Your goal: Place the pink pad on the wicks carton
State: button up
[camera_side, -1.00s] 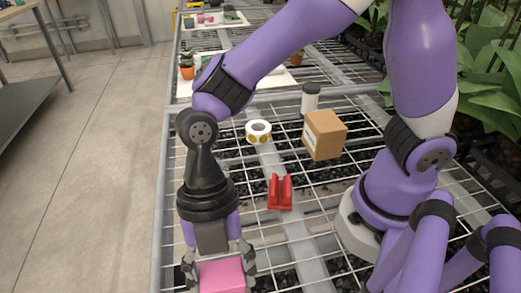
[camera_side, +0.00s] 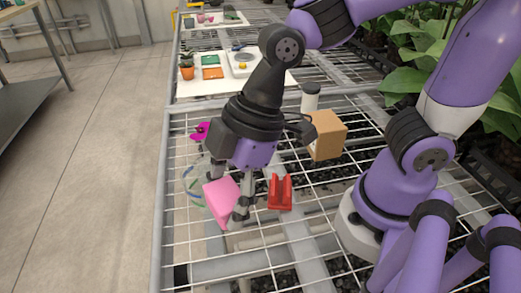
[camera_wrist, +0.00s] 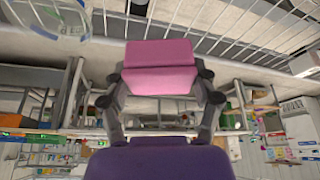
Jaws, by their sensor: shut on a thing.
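The pink pad (camera_side: 220,203) is a thick pink block, held tilted above the wire bench. My gripper (camera_side: 229,195) is shut on it, with a finger on either side. In the wrist view the pink pad (camera_wrist: 158,80) sits between the fingertips of my gripper (camera_wrist: 159,92). A brown cardboard carton (camera_side: 327,135), likely the wicks carton, stands on the bench to the right of and beyond my gripper. Its lettering is not readable. The pad and the carton are well apart.
A red holder (camera_side: 280,192) stands just right of the pad. A magenta thing (camera_side: 200,131) and a clear round thing (camera_side: 192,188) are at the left. The bench front is mostly bare.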

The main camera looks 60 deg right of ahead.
jog(key=w+d+r+m+t+h, duration=0.1)
jog(key=w+d+r+m+h, duration=0.1)
jog(key=d+m, duration=0.4)
jog(key=w+d+r+m+t+h, duration=0.2)
jog(key=w+d+m, duration=0.1)
jog(key=d+m, duration=0.3)
jog(key=s+d+r+m+g+h, duration=0.1)
jog(key=d+r+m+g+h, duration=0.3)
jog(key=m, duration=0.6)
jog(key=m+g, duration=0.1)
jog(key=m, duration=0.8)
send_over(328, 117)
jog(key=a, duration=0.2)
jog(key=shift+h, duration=0.3)
jog(key=f, duration=0.7)
jog(key=shift+d, duration=0.2)
jog(key=shift+f, duration=2.05)
jog(key=shift+f, duration=0.1)
jog(key=o, duration=1)
jog(key=shift+o, duration=0.2)
